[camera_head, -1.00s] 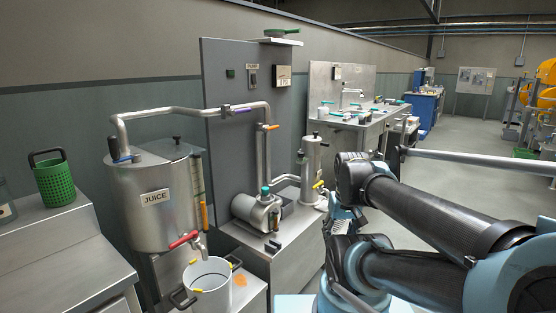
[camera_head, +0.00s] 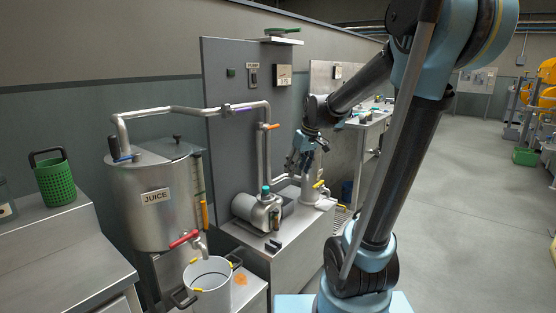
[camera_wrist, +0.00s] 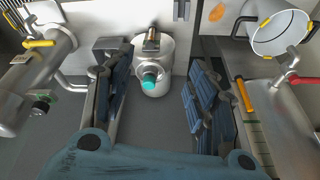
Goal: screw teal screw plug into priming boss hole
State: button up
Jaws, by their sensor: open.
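The teal screw plug (camera_head: 266,190) sits on top of the steel pump (camera_head: 262,212), at its priming boss. The hole itself is hidden, and I cannot tell how deep the plug sits. In the wrist view the plug (camera_wrist: 150,80) shows between my fingers, with the pump body (camera_wrist: 152,58) around and beyond it. My gripper (camera_head: 294,168) is above and to the right of the plug in the head view, apart from it. Its two fingers stand wide apart and empty in the wrist view (camera_wrist: 160,92).
A steel pipe (camera_head: 268,150) with an orange handle rises behind the pump. A steel cylinder (camera_head: 312,188) with a yellow handle stands close to its right. The juice tank (camera_head: 150,215) and a white pot (camera_head: 207,285) are at the left. A dark bracket (camera_head: 273,245) lies on the bench front.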

jog(key=w+a+n, duration=0.3)
jog(key=w+a, duration=0.4)
jog(key=w, duration=0.4)
send_near(266, 187)
jog(key=shift+y, duration=0.4)
jog(key=x, duration=0.6)
jog(key=d+x, duration=0.1)
jog(key=x, duration=0.2)
jog(key=shift+a+f, duration=0.15)
jog(key=shift+f, duration=0.4)
jog(key=shift+c, duration=0.6)
jog(key=c, duration=1)
jog(key=shift+c, duration=0.2)
jog(key=shift+m, duration=0.9)
